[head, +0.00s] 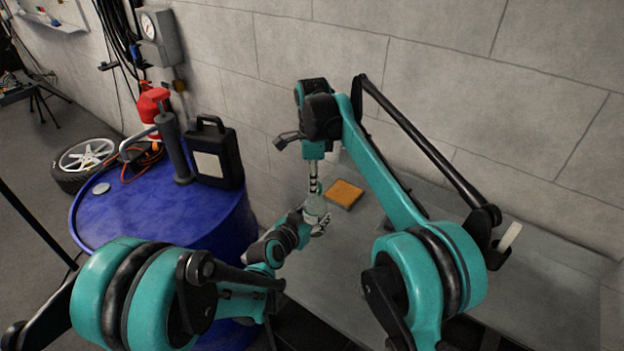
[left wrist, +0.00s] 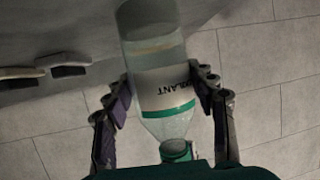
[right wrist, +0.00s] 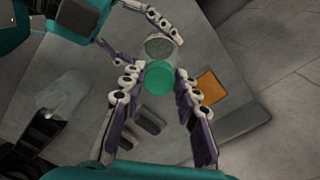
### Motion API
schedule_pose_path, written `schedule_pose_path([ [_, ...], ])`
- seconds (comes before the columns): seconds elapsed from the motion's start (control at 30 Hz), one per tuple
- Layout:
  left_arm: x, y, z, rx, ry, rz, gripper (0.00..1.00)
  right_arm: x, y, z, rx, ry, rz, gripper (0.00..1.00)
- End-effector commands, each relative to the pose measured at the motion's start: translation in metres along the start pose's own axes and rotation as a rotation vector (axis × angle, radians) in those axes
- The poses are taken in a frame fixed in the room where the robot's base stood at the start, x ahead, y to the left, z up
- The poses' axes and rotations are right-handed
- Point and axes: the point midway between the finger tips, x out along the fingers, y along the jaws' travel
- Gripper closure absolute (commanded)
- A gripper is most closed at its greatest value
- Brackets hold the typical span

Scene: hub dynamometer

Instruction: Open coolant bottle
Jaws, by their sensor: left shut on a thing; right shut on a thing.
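The coolant bottle (head: 315,207) is clear, with a white label and a green band. In the left wrist view the bottle (left wrist: 158,75) sits between the fingers of my left gripper (left wrist: 165,100), which is shut on its body. Its green cap (right wrist: 160,77) shows between the fingertips of my right gripper (right wrist: 157,85), which is shut on it from above. In the left wrist view the cap (left wrist: 175,150) is at the bottle's neck; whether it is loose I cannot tell. In the head view my left gripper (head: 316,222) is below my right gripper (head: 313,185).
An orange pad (head: 344,193) lies on the grey table (head: 500,255) beside the bottle. Two dark blocks (right wrist: 142,118) are also on the table. A blue drum (head: 150,215) with a black canister (head: 213,153) stands left. The wall is close behind.

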Motion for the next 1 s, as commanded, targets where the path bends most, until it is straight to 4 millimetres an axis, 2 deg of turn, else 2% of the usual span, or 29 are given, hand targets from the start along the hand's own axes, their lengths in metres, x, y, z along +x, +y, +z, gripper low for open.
schedule_pose_path([
  [1.0,-0.0014,0.0034,0.0023,0.007,-0.005,0.006,1.00,-0.0002,-0.0032,-0.0002,-2.541,0.001,-0.023,1.00],
])
